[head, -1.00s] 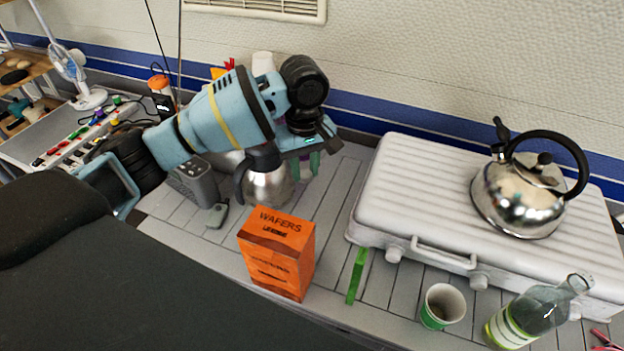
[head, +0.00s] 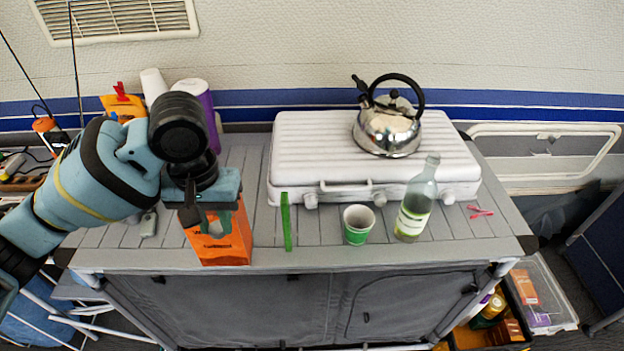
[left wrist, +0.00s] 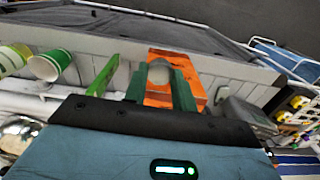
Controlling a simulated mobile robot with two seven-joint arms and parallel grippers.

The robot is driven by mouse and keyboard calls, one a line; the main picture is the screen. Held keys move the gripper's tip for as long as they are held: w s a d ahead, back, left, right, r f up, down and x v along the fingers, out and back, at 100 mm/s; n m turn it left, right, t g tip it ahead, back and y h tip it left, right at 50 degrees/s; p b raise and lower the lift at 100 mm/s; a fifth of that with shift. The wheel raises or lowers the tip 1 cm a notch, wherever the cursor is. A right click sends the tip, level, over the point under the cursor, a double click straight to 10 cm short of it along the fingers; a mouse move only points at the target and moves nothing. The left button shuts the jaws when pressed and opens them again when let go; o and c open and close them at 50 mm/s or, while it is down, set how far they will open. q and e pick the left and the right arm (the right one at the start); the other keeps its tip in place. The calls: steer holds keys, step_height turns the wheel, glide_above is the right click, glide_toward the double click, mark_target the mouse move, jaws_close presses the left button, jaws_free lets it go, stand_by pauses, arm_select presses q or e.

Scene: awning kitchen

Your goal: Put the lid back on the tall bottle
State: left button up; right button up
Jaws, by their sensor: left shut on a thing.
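My left gripper (head: 212,212) points down in front of the orange wafers box in the head view. In the left wrist view its green fingers (left wrist: 159,84) are closed on a small pale grey round piece (left wrist: 160,70), which looks like the lid. The piece is mostly hidden in the head view. The tall clear glass bottle (head: 417,203) with a green and white label stands upright on the table, right of the paper cup. It is well to the right of the gripper, and no cap shows on its neck. My right gripper is out of view.
The wafers box (head: 220,240) is behind and below the gripper. A green strip (head: 286,222) and a green-white cup (head: 358,224) stand between gripper and bottle. Behind are a pale ribbed case (head: 300,150) and steel kettle (head: 388,130). Red tongs-like item (head: 480,211) lies right.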

arm_select(q)
steer(key=s+a+f+b, duration=0.1)
steer(key=a+f, duration=0.3)
steer(key=f, duration=0.2)
steer(key=shift+a+f+b, duration=0.15)
steer(key=shift+b, duration=0.15)
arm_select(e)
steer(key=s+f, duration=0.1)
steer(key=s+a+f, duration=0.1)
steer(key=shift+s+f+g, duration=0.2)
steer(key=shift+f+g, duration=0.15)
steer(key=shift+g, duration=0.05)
